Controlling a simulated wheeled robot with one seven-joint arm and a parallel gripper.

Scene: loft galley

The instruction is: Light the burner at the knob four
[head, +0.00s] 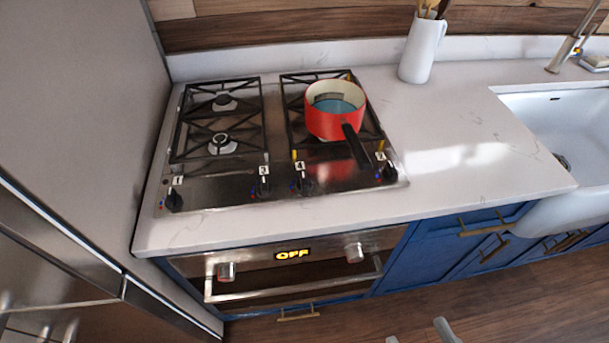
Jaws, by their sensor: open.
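The gas hob (225,190) is set in the white counter, with a row of black knobs along its front edge. The knob marked 4 (307,186) is right of centre, below the right-hand grate. Its label faces up; I cannot tell its exact turn angle. A red pot (330,122) with a dark handle stands on the right-hand grate, its handle pointing towards the front right. No flame shows on the visible burners; the burner under the pot is hidden. The pale fingertips of my gripper (418,335) show apart at the bottom edge, open and empty, well below the hob.
The other knobs stand at the far left (174,201), left of centre (264,190) and far right (388,173). The oven front (290,272) reads OFF and has a protruding handle. A white utensil jug (420,50) and a sink (560,120) are to the right.

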